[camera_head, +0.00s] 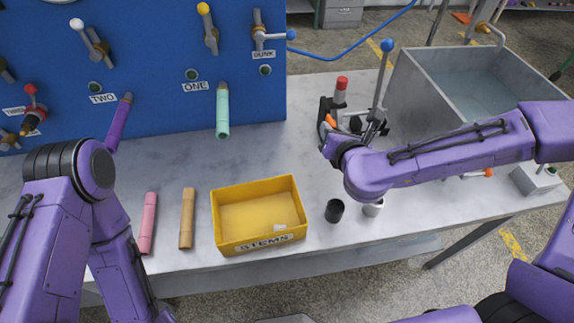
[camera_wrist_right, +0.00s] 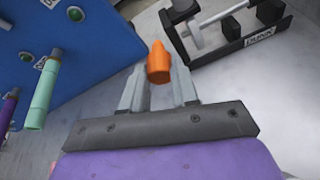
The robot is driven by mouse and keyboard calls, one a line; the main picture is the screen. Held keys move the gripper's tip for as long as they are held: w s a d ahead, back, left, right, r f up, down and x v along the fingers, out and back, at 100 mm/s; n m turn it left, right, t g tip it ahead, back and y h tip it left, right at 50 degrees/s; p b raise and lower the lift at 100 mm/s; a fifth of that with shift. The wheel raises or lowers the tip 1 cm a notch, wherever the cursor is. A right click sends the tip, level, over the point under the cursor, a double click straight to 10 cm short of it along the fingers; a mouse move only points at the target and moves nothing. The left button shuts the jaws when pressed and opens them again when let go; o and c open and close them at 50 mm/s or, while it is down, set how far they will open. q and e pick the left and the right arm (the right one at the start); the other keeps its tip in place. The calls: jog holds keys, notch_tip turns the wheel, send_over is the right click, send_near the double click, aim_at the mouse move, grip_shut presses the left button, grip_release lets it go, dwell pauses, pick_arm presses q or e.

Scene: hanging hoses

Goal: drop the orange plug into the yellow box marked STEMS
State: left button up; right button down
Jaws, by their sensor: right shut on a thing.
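The orange plug (camera_wrist_right: 158,64) is between the fingers of my right gripper (camera_wrist_right: 158,88), which is shut on it. In the head view the plug (camera_head: 331,120) shows as a small orange tip beside the right gripper (camera_head: 326,130), above the table and right of the box. The yellow box (camera_head: 222,235) marked STEMS stands on the table, open at the top, with a small pale patch inside. My left arm comes in from the left, but its gripper is not visible.
A lever fixture (camera_wrist_right: 285,40) stands near the right gripper. A grey basin (camera_head: 440,95) is at right. A pink tube (camera_head: 148,222), tan tube (camera_head: 187,218) and dark cup (camera_head: 334,211) flank the box. A mint hose (camera_head: 222,112) hangs from the blue panel (camera_head: 150,60).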

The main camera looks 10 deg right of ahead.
jog(key=s+a+f+n+y+p, duration=0.15)
jog(key=s+a+p, duration=0.55)
jog(key=s+a, duration=0.9)
jog(key=f+b, duration=0.1)
jog(key=w+a+f+b, duration=0.1)
jog(key=f, duration=0.1)
jog(key=w+a+f+b, duration=0.1)
jog(key=f+b, duration=0.1)
jog(key=shift+a, duration=0.1)
jog(key=shift+r, duration=0.1)
jog(key=c, duration=0.8)
grip_release()
